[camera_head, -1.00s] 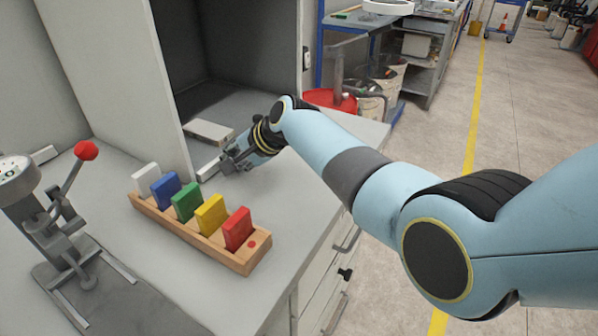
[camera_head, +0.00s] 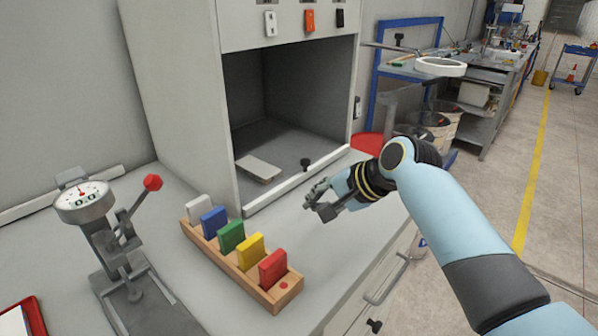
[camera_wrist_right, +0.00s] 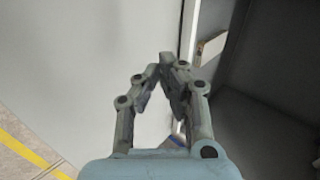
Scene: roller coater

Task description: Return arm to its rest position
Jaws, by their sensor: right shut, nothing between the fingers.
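My right arm (camera_head: 440,205) comes in from the right in the head view. My right gripper (camera_head: 313,199) is in front of the open cabinet (camera_head: 285,110), above the counter and apart from the wooden rack. It is empty. In the right wrist view the fingertips (camera_wrist_right: 160,72) meet, with a pale surface to their left and the dark cabinet inside to their right. My left arm and gripper are not in view.
A wooden rack (camera_head: 282,292) with several coloured blocks stands on the counter (camera_head: 345,268). A gauge device (camera_head: 85,203) with a red-knobbed lever stands at left. A pale flat block (camera_head: 258,168) lies in the cabinet. Floor (camera_head: 515,180) is open at right.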

